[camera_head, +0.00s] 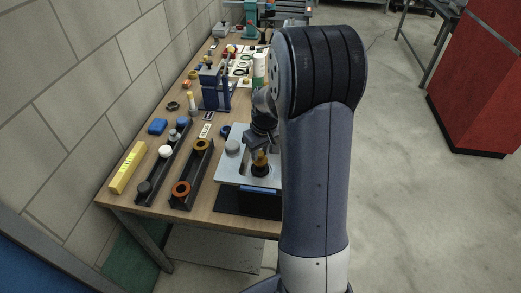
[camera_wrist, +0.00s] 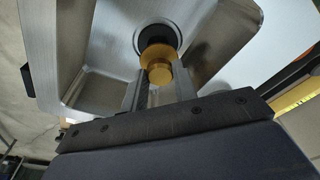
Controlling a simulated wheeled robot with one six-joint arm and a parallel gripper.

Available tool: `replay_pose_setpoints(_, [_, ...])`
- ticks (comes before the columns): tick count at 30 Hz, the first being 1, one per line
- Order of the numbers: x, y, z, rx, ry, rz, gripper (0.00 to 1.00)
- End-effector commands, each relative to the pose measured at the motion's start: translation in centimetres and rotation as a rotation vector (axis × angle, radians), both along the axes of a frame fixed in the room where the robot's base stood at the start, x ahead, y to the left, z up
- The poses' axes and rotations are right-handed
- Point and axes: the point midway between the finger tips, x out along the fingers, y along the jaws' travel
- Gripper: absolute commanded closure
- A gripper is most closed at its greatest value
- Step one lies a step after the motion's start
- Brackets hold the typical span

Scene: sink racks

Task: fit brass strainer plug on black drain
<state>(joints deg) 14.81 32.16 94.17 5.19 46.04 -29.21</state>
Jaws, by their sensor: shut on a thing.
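The brass strainer plug (camera_wrist: 158,57) is between the two fingers of my gripper (camera_wrist: 158,80), which is shut on it. The black drain (camera_wrist: 151,33) is a dark round opening in the floor of the metal sink (camera_wrist: 92,45). In the wrist view the plug overlaps the near part of the drain. I cannot tell whether it touches or sits in it. In the head view my gripper (camera_head: 262,148) points down into the sink (camera_head: 229,172), with the plug (camera_head: 260,159) at its tip. My arm hides the sink's right side and the drain is not clear there.
Two black racks stand left of the sink: one (camera_head: 172,160) holds white and dark plugs, the other (camera_head: 205,165) holds yellow and orange rings. A blue stand (camera_head: 215,92) is behind.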

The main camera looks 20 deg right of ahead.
Motion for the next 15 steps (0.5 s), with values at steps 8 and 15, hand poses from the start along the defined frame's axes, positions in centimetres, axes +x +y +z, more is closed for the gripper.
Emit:
replay_pose_setpoints(8, [0.01, -0.01, 0.01, 0.000, 0.000, 0.000, 0.96])
replay_pose_setpoints(15, [-0.01, -0.01, -0.39, 0.000, -0.001, 0.000, 0.96])
